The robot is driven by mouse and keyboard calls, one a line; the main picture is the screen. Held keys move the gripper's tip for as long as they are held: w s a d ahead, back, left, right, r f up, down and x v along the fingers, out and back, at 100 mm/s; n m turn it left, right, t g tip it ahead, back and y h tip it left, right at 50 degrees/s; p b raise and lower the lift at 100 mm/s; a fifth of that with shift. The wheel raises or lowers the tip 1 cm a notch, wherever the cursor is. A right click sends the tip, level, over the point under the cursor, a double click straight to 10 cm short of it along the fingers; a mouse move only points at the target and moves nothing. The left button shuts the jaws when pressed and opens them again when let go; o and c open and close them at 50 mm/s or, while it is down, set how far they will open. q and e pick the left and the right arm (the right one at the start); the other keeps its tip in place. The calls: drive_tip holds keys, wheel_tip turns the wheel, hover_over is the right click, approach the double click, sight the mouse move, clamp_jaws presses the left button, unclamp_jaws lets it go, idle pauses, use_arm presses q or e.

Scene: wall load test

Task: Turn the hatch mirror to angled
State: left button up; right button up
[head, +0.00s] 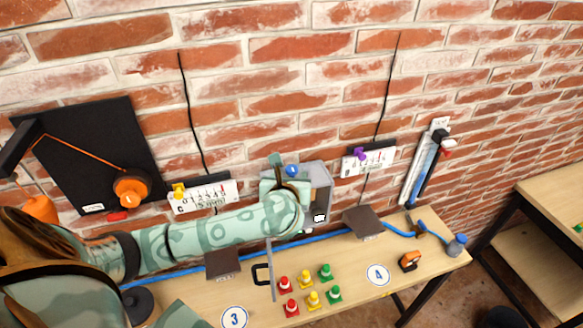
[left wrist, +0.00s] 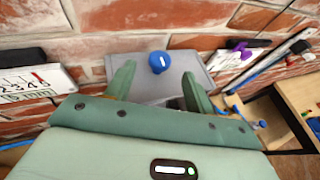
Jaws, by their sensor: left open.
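A grey box (head: 319,190) is fixed low on the brick wall, with a blue round knob (head: 291,170) at its top. In the left wrist view the knob (left wrist: 158,62) carries a short white mark, nearly upright, in front of a grey face (left wrist: 140,72). My left gripper (head: 285,178) is at the box; its open fingers (left wrist: 158,88) are on either side of the knob in the picture, and I cannot tell whether they touch it. A grey panel with a black handle (head: 262,274) hangs below, seen nearly edge-on. I cannot make out a mirror surface; my arm hides part of the box.
Scales (head: 205,196) and (head: 368,160) hang on the wall either side. A black board (head: 85,155) with an orange wheel is at left. The bench (head: 350,285) below holds small red, yellow and green cones (head: 306,278), dark brown blocks (head: 362,222) and a blue hose.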

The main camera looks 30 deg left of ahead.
sight(291, 169)
use_arm(q)
drive_tip(key=x, duration=0.4)
drive_tip(key=shift+w+r, duration=0.1)
drive_tip(key=shift+w, duration=0.05)
drive_tip(key=shift+w+a+f+p, duration=0.3)
drive_tip(key=shift+w, duration=0.1)
use_arm(e)
drive_tip(key=shift+s+a+r, duration=0.1)
drive_tip(key=shift+a+r, duration=0.3)
use_arm(q)
drive_tip(key=c, duration=1)
use_arm(e)
drive_tip(key=shift+d, duration=0.25)
